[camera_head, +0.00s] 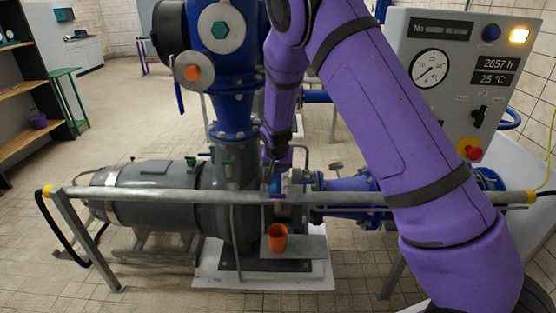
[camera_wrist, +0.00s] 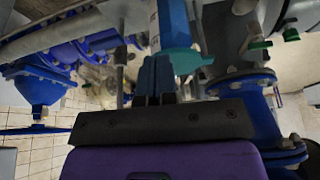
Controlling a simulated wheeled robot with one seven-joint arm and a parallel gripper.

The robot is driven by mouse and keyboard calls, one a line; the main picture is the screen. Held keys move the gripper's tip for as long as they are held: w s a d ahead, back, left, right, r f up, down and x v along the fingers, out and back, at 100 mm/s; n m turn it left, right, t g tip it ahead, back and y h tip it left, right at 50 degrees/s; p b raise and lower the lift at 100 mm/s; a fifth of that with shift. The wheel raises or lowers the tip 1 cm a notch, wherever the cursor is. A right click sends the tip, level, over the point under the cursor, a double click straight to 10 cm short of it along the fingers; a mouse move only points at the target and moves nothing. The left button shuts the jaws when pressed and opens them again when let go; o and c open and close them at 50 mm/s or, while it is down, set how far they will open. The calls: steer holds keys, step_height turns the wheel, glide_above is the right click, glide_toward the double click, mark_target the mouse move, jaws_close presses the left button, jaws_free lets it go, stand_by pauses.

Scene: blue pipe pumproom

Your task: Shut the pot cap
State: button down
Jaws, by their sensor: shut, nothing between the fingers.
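My gripper (camera_head: 272,160) reaches down behind the grey front rail, over the middle of the pump. In the wrist view, its dark blue fingers (camera_wrist: 155,78) are together with nothing between them. A small teal part (camera_head: 275,183) also shows below my gripper in the head view. It may be the pot with its cap, but I cannot tell for sure, nor whether the cap is open.
A grey rail (camera_head: 150,194) crosses in front of the pump. An orange cup (camera_head: 277,237) stands on a small plate below it. A grey motor (camera_head: 150,190) is at the left, blue pipework (camera_head: 235,115) rises behind, and a control panel (camera_head: 470,75) is at the right.

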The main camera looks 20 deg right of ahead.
steer(key=shift+w+d+f, duration=0.15)
steer(key=shift+w+d, duration=0.1)
steer(key=shift+w, duration=0.4)
steer(key=shift+w+d+f, duration=0.1)
steer(key=shift+w+d, duration=0.2)
steer(key=shift+w, duration=0.4)
steer(key=shift+w+d+f, duration=0.15)
steer(key=shift+w+d, duration=0.1)
steer(key=shift+w, duration=0.4)
steer(key=shift+w+d, duration=0.55)
steer(key=shift+w, duration=0.05)
steer(key=shift+a, duration=0.1)
